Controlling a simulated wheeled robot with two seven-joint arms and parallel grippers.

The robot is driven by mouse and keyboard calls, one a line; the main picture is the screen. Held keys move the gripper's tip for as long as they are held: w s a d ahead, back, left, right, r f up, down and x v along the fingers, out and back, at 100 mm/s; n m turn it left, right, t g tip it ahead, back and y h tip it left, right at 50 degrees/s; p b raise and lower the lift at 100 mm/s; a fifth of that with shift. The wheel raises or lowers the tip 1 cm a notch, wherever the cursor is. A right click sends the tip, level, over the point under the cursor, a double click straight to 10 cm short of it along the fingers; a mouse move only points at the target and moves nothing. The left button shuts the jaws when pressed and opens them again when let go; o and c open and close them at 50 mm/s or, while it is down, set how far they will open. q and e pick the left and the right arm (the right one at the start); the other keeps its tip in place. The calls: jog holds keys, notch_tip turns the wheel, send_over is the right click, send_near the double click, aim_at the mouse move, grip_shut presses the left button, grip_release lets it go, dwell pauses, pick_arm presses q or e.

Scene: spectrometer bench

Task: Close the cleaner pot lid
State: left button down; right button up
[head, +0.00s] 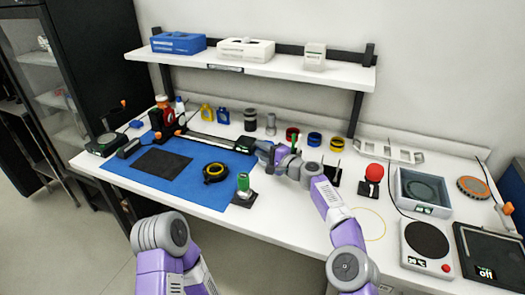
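A round black pot with a yellow ring (214,172) sits on the blue mat (185,188), left of my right gripper. I cannot tell for sure that it is the cleaner pot, or how its lid stands. My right gripper (266,153) is over the middle of the bench, by the right edge of the mat. Its dark fingers are small and partly merge with things behind them, so its opening is unclear. My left arm shows at the bottom left, but its gripper is not visible.
A green-topped item (243,183) stands on a black base at the mat's front right. Red (292,133), blue (314,139) and yellow (337,144) rings stand behind my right arm. A red ball on a stand (374,173) is to the right. A shelf (250,66) overhangs the back.

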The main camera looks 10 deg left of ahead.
jog(key=shift+d, duration=0.1)
jog(key=shift+s+d+b, duration=0.3)
jog(key=shift+d+b, duration=0.25)
jog(key=shift+d, duration=0.1)
jog(key=shift+s+d+b, duration=0.4)
jog(key=shift+s+d, duration=0.05)
jog(key=shift+b+v, duration=0.35)
jog(key=shift+v, duration=2.05)
